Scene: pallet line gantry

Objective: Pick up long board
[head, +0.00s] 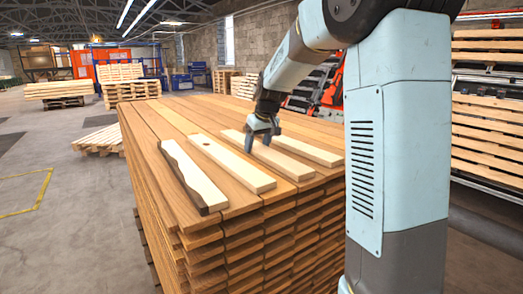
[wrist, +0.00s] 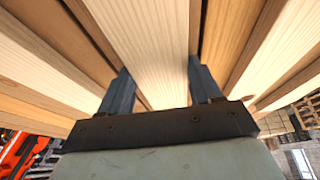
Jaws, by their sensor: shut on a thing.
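My gripper (head: 260,143) is over the stack of brown planks, its fingers pointing down and shut on the sides of a pale board (head: 286,162). In the wrist view, my gripper (wrist: 160,90) has one finger on each side of this board (wrist: 150,40). The board looks flat and at or very close to the stack top; I cannot tell if there is a gap under it. Three other pale boards lie near it: one with a dark bark edge (head: 193,176), one with a dark knot (head: 232,165), and a plain one (head: 310,151) to the right.
The tall plank stack (head: 250,240) fills the space in front of me. Light wooden pallets (head: 488,125) stand at the right. A low pallet (head: 100,140) and more stacks are at the left and back. The grey floor (head: 60,240) at the left is clear.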

